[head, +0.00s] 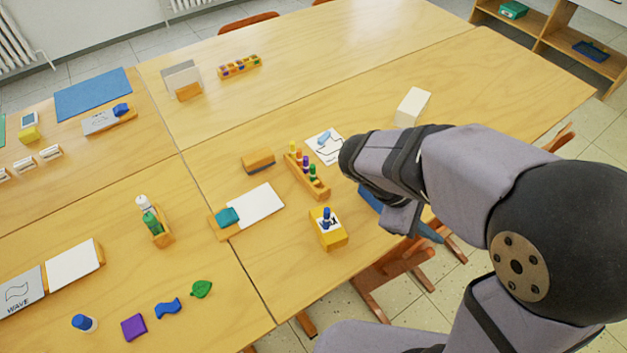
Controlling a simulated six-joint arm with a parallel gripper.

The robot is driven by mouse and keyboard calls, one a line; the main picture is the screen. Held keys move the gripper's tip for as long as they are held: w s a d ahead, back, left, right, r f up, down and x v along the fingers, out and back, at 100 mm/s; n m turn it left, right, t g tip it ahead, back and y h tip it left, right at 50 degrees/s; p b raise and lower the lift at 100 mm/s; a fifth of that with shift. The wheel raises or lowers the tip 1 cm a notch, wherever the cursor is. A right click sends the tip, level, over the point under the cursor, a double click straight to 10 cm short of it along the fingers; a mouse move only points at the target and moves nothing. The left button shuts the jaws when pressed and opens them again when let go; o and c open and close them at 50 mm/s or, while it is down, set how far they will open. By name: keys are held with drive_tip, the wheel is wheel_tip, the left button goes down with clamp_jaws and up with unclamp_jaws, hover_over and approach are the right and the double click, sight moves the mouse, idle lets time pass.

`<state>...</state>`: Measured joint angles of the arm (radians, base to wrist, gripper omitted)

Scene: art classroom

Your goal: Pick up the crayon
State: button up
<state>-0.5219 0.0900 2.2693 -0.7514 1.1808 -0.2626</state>
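I cannot tell for sure which thing is the crayon. A wooden rack (320,190) on the near table holds several upright crayon-like sticks (302,160) with coloured bands. A small light-blue piece (324,137) lies on a white card (331,154) with a line drawing, just behind the rack. A yellow block (331,240) with a dark-blue knobbed piece (326,215) on it stands in front of the rack. My arm reaches in from the right, its wrist beside the card. My gripper's fingers do not show; the arm hides that area.
A wooden eraser-like block (258,162) and a white card in a wooden stand (258,204) lie left of the rack. A green bottle in a wooden holder (160,236) stands further left. A white block (412,107) is behind my arm. The back table is mostly clear.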

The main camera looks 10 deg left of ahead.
drive_tip(key=w+a+n+t+h+b, duration=0.2)
drive_tip(key=w+a+n+t+b, duration=0.1)
drive_tip(key=w+a+n+t, duration=0.75)
drive_tip(key=s+a+r+n+t+y+b, duration=0.2)
drive_tip(key=a+n+t+y, duration=0.55)
drive_tip(key=a, duration=1.35)
drive_tip(key=n+g+h, duration=0.1)
drive_tip(key=g+h, duration=0.1)
approach(311, 169)
drive_tip(key=shift+w+d, duration=0.3)
drive_tip(key=shift+p+x, duration=0.9)
drive_tip(key=shift+x, duration=2.75)
drive_tip(key=shift+a, duration=0.15)
clamp_jaws()
